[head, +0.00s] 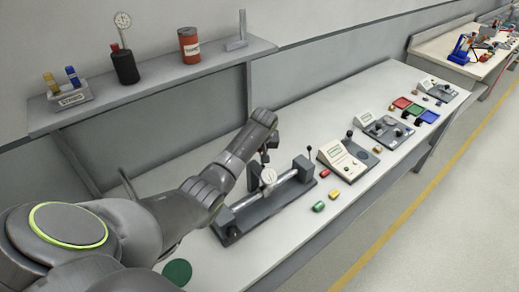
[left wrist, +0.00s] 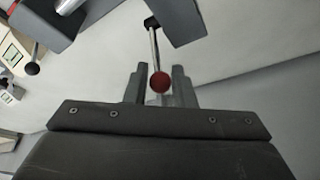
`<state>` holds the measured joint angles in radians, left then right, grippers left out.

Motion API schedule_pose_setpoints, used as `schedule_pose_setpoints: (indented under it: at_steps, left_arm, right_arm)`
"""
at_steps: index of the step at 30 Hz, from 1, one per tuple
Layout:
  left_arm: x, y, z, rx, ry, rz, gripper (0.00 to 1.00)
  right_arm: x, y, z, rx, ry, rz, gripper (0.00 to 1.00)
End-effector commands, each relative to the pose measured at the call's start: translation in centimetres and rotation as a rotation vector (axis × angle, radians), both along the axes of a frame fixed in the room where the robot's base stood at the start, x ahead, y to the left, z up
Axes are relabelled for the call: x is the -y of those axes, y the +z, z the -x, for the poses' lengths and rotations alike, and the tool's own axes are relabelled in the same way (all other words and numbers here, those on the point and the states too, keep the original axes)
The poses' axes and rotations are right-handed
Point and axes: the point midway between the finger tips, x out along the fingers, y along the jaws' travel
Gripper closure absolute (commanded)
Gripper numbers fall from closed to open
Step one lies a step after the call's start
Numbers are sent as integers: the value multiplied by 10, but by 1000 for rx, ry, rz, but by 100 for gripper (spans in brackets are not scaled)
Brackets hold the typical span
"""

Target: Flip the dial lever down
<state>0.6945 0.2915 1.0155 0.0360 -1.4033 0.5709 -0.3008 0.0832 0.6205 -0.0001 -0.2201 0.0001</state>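The dial fixture (head: 262,205) is a dark rail on the bench with a round white dial (head: 268,176) between end blocks. In the left wrist view a thin metal lever (left wrist: 154,47) with a red ball knob (left wrist: 160,82) comes from a dark block (left wrist: 178,18). My left gripper (head: 266,152) is above the fixture beside the dial. Its two fingers (left wrist: 159,88) are apart, and the red knob appears in the gap between them, with space on both sides; I cannot tell its depth. In the head view the red knob is not clear. My right gripper is out of view.
A thin lever with a dark knob (head: 309,150) stands at the fixture's right end. A cream meter box (head: 342,158) and small red (head: 325,173), green (head: 318,206) and yellow (head: 334,194) cylinders lie to the right. A shelf (head: 150,88) runs behind.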

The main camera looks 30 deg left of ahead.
Motion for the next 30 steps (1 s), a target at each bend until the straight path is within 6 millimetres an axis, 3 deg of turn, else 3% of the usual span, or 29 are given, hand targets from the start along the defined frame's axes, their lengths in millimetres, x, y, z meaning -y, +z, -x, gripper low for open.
schedule_pose_setpoints:
  at_steps: [1, 5, 17, 30]
  left_arm:
    - [0, 0, 0, 0, 0, 0, 84]
    - [0, 0, 0, 0, 0, 0, 100]
    - [3, 1, 1, 9, -1, -22, 100]
    - [22, 0, 9, 115, -1, -272, 100]
  right_arm:
    - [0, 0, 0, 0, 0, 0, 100]
    - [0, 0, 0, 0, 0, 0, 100]
    - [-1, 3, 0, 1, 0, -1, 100]
    - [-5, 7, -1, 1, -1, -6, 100]
